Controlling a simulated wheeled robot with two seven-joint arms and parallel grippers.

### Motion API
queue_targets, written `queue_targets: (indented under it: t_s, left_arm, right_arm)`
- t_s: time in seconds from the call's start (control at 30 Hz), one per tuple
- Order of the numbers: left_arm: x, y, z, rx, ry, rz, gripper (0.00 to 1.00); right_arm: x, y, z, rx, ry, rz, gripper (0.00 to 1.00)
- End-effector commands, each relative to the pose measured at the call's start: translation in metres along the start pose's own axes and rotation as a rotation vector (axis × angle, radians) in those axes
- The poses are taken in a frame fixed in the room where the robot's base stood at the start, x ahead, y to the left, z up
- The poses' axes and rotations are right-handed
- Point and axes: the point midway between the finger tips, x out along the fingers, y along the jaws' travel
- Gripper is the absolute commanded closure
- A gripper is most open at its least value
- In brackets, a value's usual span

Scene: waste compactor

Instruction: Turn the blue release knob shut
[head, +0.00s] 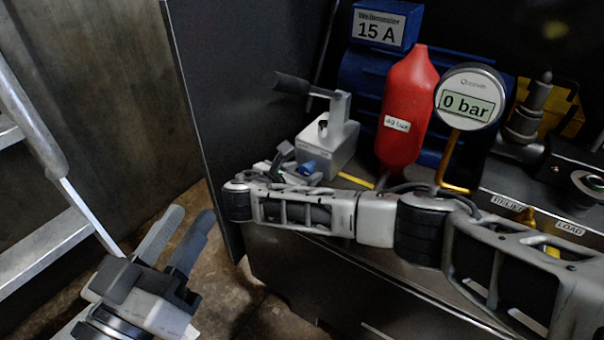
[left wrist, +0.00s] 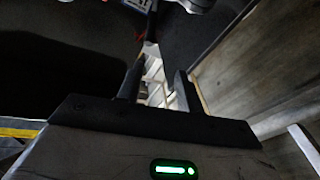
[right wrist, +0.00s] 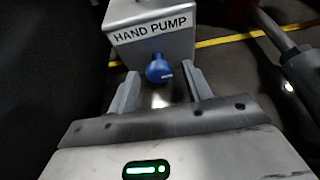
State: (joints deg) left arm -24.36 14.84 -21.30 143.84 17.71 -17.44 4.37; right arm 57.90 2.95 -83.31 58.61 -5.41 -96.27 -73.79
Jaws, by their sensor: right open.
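The blue release knob (right wrist: 159,68) sits on the front of the grey hand pump block (right wrist: 150,30). In the right wrist view it is ahead of and between the fingertips of my right gripper (right wrist: 161,82), which is open, with a gap on each side. The head view shows the knob (head: 308,167) low on the pump block (head: 328,147), close to my right gripper (head: 292,168), partly hidden by my arm. My left gripper (head: 182,225) is open and empty, low at the left, away from the pump; its fingers show apart in the left wrist view (left wrist: 158,80).
A red cylinder (head: 407,110) and a gauge reading 0 bar (head: 468,97) stand right of the pump. A pump lever (head: 293,85) sticks out above the block. A metal ladder (head: 50,240) stands at the far left. A dark panel (head: 250,90) stands behind the pump.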

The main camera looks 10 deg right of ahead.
Motion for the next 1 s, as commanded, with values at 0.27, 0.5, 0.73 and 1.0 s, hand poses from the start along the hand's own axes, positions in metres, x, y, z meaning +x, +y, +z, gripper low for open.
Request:
queue_targets:
  t_s: [0.27,0.5,0.73,1.0]
  left_arm:
    - [0.000,0.000,0.000,0.000,-0.001,0.000,0.64]
    - [0.000,0.001,-0.001,-0.006,-0.007,0.001,0.64]
    - [-0.010,0.003,0.020,-0.144,-0.133,-0.038,0.64]
    - [-0.019,0.006,0.036,-0.224,-0.231,-0.061,0.64]
  right_arm:
    - [0.000,0.000,0.000,0.000,0.000,-0.001,0.92]
    - [0.000,0.000,0.001,-0.010,0.000,-0.006,0.94]
    - [-0.002,0.000,0.002,-0.089,0.002,-0.041,0.94]
    - [-0.001,0.001,0.000,-0.270,0.002,-0.117,0.94]
